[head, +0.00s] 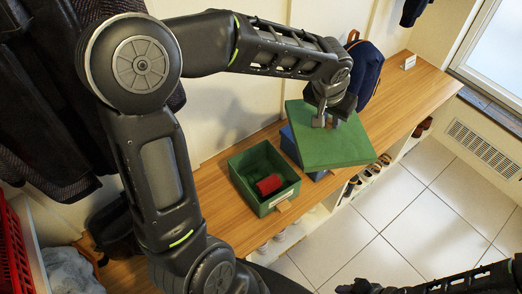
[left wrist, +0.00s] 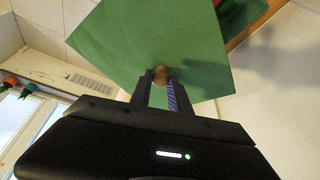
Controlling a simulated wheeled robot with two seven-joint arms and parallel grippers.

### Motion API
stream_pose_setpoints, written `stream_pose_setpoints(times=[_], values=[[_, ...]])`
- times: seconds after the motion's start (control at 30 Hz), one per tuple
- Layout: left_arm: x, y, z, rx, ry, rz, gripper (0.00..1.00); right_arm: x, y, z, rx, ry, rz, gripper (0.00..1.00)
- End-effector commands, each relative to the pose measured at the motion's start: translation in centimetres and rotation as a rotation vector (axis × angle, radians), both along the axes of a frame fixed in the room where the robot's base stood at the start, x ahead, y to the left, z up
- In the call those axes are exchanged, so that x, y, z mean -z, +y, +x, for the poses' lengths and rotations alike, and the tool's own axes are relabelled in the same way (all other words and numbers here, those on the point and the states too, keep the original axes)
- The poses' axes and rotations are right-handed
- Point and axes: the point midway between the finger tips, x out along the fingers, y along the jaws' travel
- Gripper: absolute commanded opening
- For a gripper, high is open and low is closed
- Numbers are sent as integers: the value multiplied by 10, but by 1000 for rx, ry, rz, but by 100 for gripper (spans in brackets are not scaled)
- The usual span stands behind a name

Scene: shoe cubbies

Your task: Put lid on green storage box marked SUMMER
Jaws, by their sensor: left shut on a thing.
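A green square lid (head: 340,148) hangs in the air by its knob, tilted, to the right of the open green box (head: 234,173). My left gripper (head: 326,120) is shut on the lid's knob; the left wrist view shows the small brown knob (left wrist: 160,76) between the fingers and the lid (left wrist: 130,40) beyond. The box stands on the wooden bench with a red cylinder (head: 269,184) inside. A small tag (head: 283,206) is on its front; its writing is not legible. Part of my right arm shows at the bottom right; its gripper (head: 362,287) is dark and cut off.
A blue box (head: 288,142) stands behind the green box, partly hidden by the lid. A dark blue bag (head: 366,72) and a small white card (head: 409,62) are farther along the bench (head: 215,205). Shoes sit in cubbies below. Dark coats hang at the left.

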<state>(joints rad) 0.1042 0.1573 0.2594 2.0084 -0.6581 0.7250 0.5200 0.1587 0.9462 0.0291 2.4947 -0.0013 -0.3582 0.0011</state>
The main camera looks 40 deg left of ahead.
Motion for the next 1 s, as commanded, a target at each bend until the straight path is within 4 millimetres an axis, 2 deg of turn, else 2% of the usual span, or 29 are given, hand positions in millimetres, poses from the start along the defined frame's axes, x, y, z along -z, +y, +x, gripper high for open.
stream_pose_setpoints(times=[0.17, 0.27, 0.6, 0.7, 0.83, 1.0], values=[[18, 11, -1, -25, 0, 1, 0, 15, 0, 0, 0, 0, 0, 36], [44, 28, -3, -70, 2, 4, 0, 35, 0, 0, -1, 1, 0, 36], [174, 127, -29, -321, 2, 6, 0, 134, 0, -1, -2, 0, -1, 36], [199, 149, -39, -382, 0, 3, 0, 152, -1, -1, -3, -1, -1, 36], [214, 165, -47, -429, -1, 0, 0, 162, -1, 0, -3, -1, -1, 36], [215, 170, -49, -441, -1, -1, 0, 161, -1, 0, -4, -1, -1, 36]])
